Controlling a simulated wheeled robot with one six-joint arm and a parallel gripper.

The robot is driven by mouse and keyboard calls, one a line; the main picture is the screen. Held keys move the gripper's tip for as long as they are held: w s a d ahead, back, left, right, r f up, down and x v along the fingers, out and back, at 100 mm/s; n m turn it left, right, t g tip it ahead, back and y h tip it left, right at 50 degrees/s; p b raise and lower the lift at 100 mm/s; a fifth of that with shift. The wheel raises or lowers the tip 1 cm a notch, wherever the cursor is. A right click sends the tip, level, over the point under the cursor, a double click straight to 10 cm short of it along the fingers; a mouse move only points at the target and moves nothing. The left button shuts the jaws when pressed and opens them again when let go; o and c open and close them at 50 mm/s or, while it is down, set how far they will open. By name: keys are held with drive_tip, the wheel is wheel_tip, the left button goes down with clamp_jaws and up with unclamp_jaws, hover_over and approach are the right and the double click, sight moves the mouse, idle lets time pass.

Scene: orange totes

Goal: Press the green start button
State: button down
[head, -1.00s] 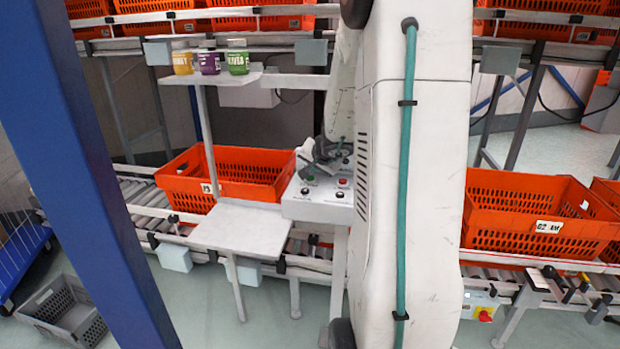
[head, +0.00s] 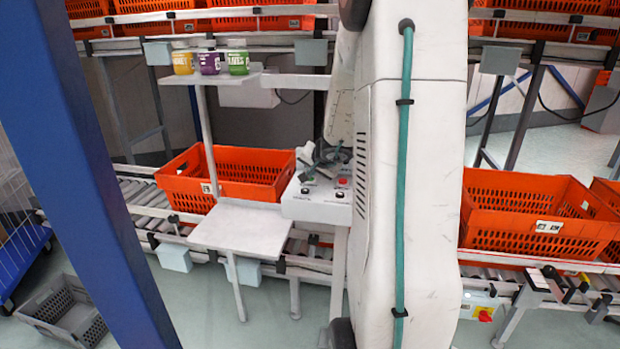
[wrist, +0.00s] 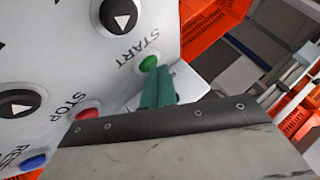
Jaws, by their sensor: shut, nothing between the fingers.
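The green start button (wrist: 148,63) is on the white control box (head: 312,211), beside the word START. In the wrist view my gripper (wrist: 158,74) is shut and empty, its teal fingertips right beside the lower edge of the green button. I cannot tell whether they touch it. In the head view my gripper (head: 309,172) is low over the left part of the box and hides the green button. The red stop button (wrist: 90,112) also shows in the head view (head: 343,181).
Several jars (head: 210,63) stand on a small upper shelf.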

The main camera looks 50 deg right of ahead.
sight(311, 180)
drive_tip(key=shift+f, duration=0.1)
idle(0.3)
drive_tip(key=shift+r, duration=0.9)
drive_tip(key=shift+r, duration=2.5)
